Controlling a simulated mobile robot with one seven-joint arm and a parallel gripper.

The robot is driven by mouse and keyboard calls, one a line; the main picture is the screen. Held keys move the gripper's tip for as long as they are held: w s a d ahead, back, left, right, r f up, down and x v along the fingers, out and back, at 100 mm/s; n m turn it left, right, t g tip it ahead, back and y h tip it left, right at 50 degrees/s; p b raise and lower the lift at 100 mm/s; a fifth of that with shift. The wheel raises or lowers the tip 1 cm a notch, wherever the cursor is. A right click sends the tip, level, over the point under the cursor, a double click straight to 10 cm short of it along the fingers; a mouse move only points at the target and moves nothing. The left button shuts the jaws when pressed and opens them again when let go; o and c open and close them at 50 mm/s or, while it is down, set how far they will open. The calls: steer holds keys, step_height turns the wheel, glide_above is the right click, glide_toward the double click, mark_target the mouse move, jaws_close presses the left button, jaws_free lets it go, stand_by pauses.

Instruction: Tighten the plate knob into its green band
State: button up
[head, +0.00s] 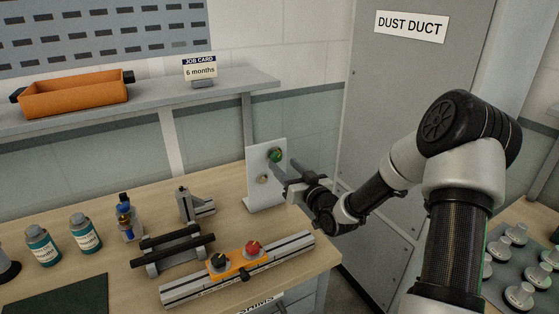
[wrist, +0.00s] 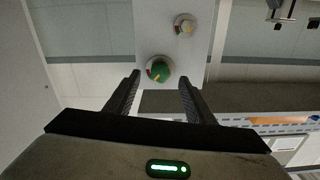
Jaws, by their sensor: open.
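A white upright plate (head: 283,193) stands at the right end of the workbench. It carries a green knob (head: 276,155) near its top and a smaller beige knob (head: 263,179) below. In the wrist view the green knob (wrist: 161,71) has a yellow mark, with red and white showing at its left edge. The beige knob (wrist: 184,25) shows farther up that view. My gripper (head: 281,170) is open in front of the plate. In the wrist view its fingertips (wrist: 159,79) lie either side of the green knob; I cannot tell whether they touch it.
A rail with an orange block and black and red knobs (head: 252,247) lies at the bench front. A grey bracket (head: 196,205), dark bars (head: 172,250) and bottles (head: 85,235) stand left of the plate. A shelf (head: 150,108) runs behind; a grey duct cabinet (head: 400,110) stands right.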

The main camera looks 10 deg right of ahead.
mark_target(277, 159)
steer(key=shift+x, duration=2.1)
steer(key=c, duration=1.1)
steer(key=shift+o, duration=0.2)
steer(key=shift+f+m+b, duration=0.2)
steer(key=shift+m+b, duration=0.3)
steer(key=shift+b, duration=0.15)
steer(key=shift+r+m, duration=0.25)
steer(key=shift+m, duration=0.35)
steer(key=o, duration=1.1)
steer(key=shift+c, duration=0.2)
